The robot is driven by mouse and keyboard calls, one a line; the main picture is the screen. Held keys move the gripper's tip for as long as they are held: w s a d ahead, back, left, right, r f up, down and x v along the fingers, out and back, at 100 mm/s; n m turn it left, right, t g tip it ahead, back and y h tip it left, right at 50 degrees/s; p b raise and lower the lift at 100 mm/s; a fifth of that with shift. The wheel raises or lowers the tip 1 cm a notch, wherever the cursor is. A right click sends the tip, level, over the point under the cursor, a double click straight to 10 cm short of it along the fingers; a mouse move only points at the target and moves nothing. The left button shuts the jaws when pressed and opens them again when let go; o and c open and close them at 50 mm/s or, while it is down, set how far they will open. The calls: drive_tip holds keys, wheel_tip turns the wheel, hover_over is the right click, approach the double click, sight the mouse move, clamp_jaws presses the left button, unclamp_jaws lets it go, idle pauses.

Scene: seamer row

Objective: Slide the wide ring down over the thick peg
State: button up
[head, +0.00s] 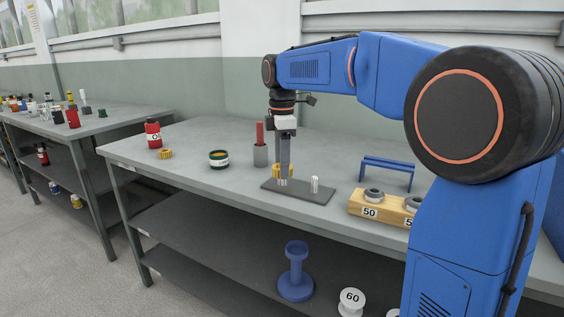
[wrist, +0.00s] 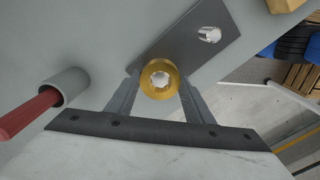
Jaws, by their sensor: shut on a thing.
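The wide ring (wrist: 149,89), gold-yellow, is held between the two fingers of my gripper (wrist: 160,82). In the head view the ring (head: 276,171) shows partly behind my gripper (head: 284,177), just above the dark base plate (head: 318,196). A pale peg (wrist: 161,79) shows through the ring's hole in the wrist view, roughly centred. I cannot tell whether the ring is around the peg's top or just above it. A second pale peg (head: 315,185) stands bare on the plate to the right; it also shows in the wrist view (wrist: 209,35).
A grey cup with a red rod (head: 260,154) stands close left of the plate. A green tin (head: 219,159), a yellow toothed ring (head: 165,154) and a red bottle (head: 153,134) are farther left. A blue stand (head: 386,163) and a wooden block (head: 382,209) with grey rings are right.

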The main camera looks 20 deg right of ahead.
drive_tip(key=shift+f, duration=1.45)
drive_tip(key=o, duration=1.2)
wheel_tip(320, 180, up, 17)
drive_tip(key=shift+r, duration=0.2)
drive_tip(key=shift+s, duration=0.1)
